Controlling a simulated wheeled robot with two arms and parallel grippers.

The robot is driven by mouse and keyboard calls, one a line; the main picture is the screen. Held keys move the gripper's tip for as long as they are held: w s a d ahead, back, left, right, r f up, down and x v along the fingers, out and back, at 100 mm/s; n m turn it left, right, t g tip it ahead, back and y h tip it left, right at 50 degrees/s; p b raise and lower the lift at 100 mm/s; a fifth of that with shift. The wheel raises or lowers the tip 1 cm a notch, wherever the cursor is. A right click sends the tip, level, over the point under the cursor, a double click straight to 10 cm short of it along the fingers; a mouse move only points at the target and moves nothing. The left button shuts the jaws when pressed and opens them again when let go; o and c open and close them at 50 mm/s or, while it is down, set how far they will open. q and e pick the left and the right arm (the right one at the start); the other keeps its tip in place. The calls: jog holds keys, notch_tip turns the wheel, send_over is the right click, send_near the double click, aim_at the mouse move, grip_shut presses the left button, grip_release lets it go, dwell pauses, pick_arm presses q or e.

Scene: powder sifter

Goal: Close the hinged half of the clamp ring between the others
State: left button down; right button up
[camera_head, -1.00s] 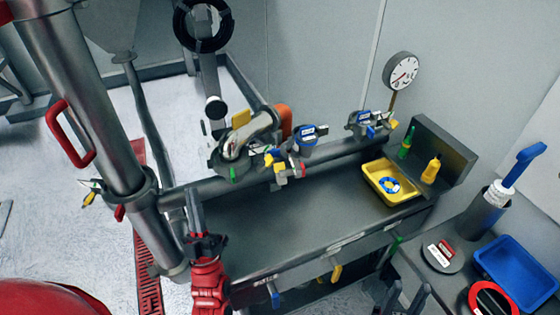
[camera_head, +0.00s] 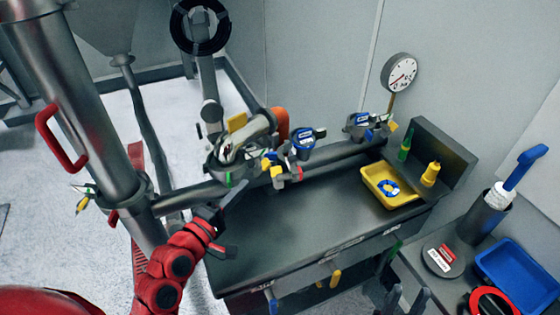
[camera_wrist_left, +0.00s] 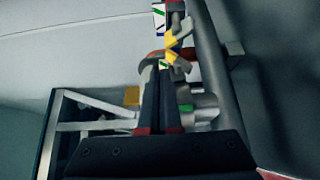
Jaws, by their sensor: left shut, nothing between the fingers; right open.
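Several clamps sit along the horizontal pipe. The middle clamp (camera_head: 280,170), with yellow and red parts, lies between a green-marked clamp (camera_head: 229,178) on the left and a clamp with blue and yellow parts (camera_head: 376,130) on the right. I cannot tell how far its hinged half stands open. My left gripper (camera_head: 232,196) is shut and empty, below and left of the middle clamp. In the left wrist view its closed fingers (camera_wrist_left: 158,75) point toward yellow clamp parts (camera_wrist_left: 178,38); contact is unclear. My right gripper (camera_head: 405,299) is open at the bottom edge, far from the clamps.
A dark bench (camera_head: 290,225) runs under the pipe, with a yellow tray (camera_head: 405,201) and bottles at its right. A blue tray (camera_head: 515,272) stands at the lower right. A thick steel column (camera_head: 75,110) rises at the left. The bench's middle is clear.

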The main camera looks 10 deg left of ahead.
aim_at(277, 169)
pick_arm(q)
jog(key=x, duration=0.3)
jog(key=d+p+x, duration=0.1)
jog(key=x, duration=0.3)
jog(key=r+p+x, duration=0.1)
jog(key=x, duration=0.3)
jog(key=shift+s+d, duration=0.25)
jog(key=shift+d, duration=0.1)
jog(key=shift+w+d+f, duration=0.25)
jog(key=shift+w+d, duration=0.1)
jog(key=shift+d, duration=0.3)
